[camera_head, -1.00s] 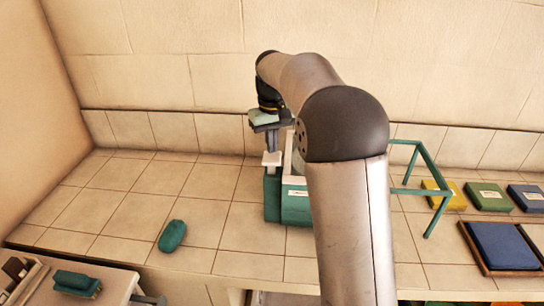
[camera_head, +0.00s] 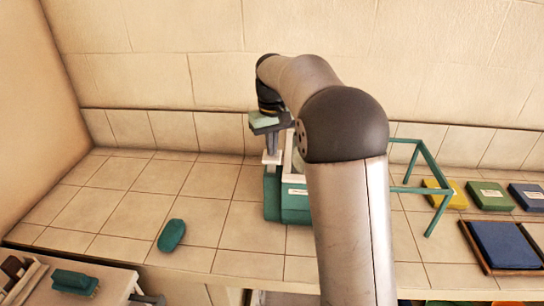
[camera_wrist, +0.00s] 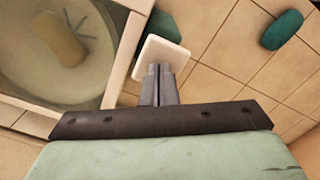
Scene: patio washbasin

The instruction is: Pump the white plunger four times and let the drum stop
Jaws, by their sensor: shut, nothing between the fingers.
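The white plunger (camera_head: 271,158) has a flat square cap and stands at the left side of the green washer body (camera_head: 296,215). In the wrist view the plunger cap (camera_wrist: 162,57) lies right at my fingertips. My gripper (camera_head: 273,150) is shut and empty, pointing down over the cap; its fingers also show in the wrist view (camera_wrist: 158,70). I cannot tell whether the fingertips press on the cap. My arm hides part of the washer.
A green oval object (camera_head: 171,235) lies on the tiled counter to the left. A green brush (camera_head: 75,282) is on the side table at lower left. A green frame (camera_head: 428,185), coloured blocks (camera_head: 488,197) and a blue tray (camera_head: 502,245) are at the right. The back wall is close behind.

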